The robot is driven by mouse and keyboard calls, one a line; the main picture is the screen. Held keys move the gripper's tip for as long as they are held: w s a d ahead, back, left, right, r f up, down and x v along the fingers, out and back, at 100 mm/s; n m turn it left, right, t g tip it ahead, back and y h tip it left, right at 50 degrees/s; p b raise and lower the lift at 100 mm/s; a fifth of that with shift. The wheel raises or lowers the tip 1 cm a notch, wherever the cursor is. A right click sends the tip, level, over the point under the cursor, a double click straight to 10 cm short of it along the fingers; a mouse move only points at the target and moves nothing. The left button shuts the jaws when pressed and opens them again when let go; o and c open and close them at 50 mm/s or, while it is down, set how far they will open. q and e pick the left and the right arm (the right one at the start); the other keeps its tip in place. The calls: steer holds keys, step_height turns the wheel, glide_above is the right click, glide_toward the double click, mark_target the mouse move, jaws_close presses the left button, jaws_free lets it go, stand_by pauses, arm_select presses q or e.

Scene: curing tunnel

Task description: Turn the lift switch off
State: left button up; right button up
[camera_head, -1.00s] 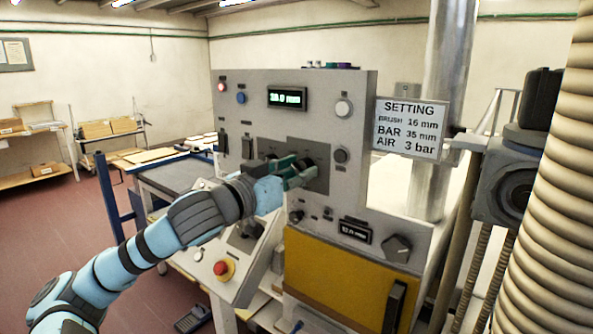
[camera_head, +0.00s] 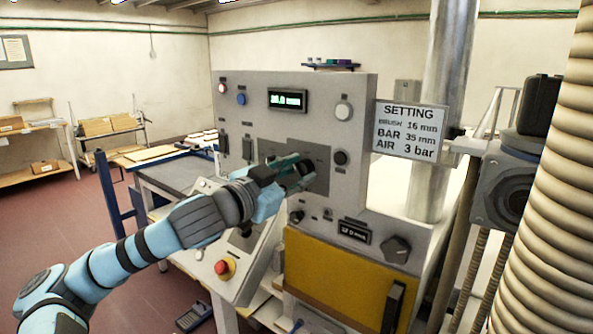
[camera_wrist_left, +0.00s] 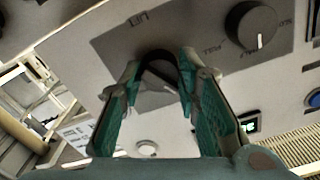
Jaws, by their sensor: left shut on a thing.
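The lift switch (camera_wrist_left: 157,68) is a black rotary knob on a dark grey plate (camera_wrist_left: 110,42) marked "LIFT" in the left wrist view. My left gripper (camera_wrist_left: 157,85) has its two green fingers on either side of this knob and is shut on it. In the head view my left gripper (camera_head: 298,172) reaches the dark plate (camera_head: 322,152) in the middle of the grey control panel (camera_head: 260,120). The fingers largely hide the knob there. The switch's exact setting is hard to read. My right gripper is not in view.
A second black knob (camera_wrist_left: 251,27) with a white mark sits close beside the lift switch. A red emergency button (camera_head: 224,268) is below my arm. A settings sign (camera_head: 409,128) hangs right of the panel, and a ribbed hose (camera_head: 545,200) stands at far right.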

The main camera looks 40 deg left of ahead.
mark_target(307, 118)
arm_select(q)
steer(key=m+p, duration=0.1)
steer(key=m, duration=0.5)
steer(key=shift+r+p, duration=0.1)
steer(key=shift+p, duration=0.2)
stand_by(0.4)
steer(key=o, duration=1.2)
steer(key=shift+c, duration=0.2)
steer(key=shift+a+r, duration=0.1)
steer(key=shift+r, duration=0.1)
step_height(307, 118, up, 9)
steer(key=shift+r, duration=0.25)
